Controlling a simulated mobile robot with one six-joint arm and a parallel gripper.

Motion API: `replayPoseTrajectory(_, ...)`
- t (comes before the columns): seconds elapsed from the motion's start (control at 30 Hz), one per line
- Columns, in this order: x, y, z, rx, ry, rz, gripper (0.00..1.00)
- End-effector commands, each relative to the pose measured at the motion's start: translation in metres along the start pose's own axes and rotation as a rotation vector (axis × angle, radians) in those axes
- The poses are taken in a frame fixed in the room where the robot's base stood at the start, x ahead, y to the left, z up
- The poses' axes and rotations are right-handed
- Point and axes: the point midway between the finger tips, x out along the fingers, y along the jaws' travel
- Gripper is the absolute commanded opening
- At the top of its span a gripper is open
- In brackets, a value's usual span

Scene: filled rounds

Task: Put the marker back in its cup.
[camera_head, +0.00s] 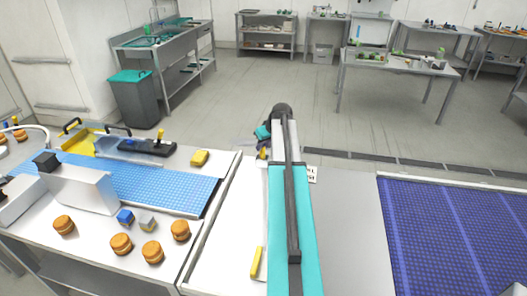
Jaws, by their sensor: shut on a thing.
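My arm reaches away from me along the middle of the white worktop and hides part of it. My gripper (262,140) shows only in part, small and dark, left of the arm's far end. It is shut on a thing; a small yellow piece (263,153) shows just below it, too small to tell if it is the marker. A yellow stick-like thing (257,262) lies on the worktop left of my arm. I cannot make out the marker's cup; it may be hidden behind the arm.
A dark blue gridded surface (455,235) is at the right. The worktop right of my arm (345,225) is clear.

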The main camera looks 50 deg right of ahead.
Motion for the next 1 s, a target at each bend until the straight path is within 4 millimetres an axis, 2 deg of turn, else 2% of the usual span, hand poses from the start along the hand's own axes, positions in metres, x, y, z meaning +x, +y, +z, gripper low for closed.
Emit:
replayPoseTrajectory(0.03,0.008,0.0,0.005,0.0,0.0,0.0,0.0)
replayPoseTrajectory(0.13,0.014,0.0,0.008,0.0,0.001,0.0,0.0)
replayPoseTrajectory(0.67,0.019,0.001,0.011,0.001,0.001,0.001,0.0)
replayPoseTrajectory(0.7,0.018,0.001,0.011,0.001,0.001,0.001,0.25)
replayPoseTrajectory(0.77,0.018,0.001,0.011,0.001,0.001,0.001,0.35)
replayPoseTrajectory(1.0,0.018,0.002,0.011,0.002,0.001,0.002,0.37)
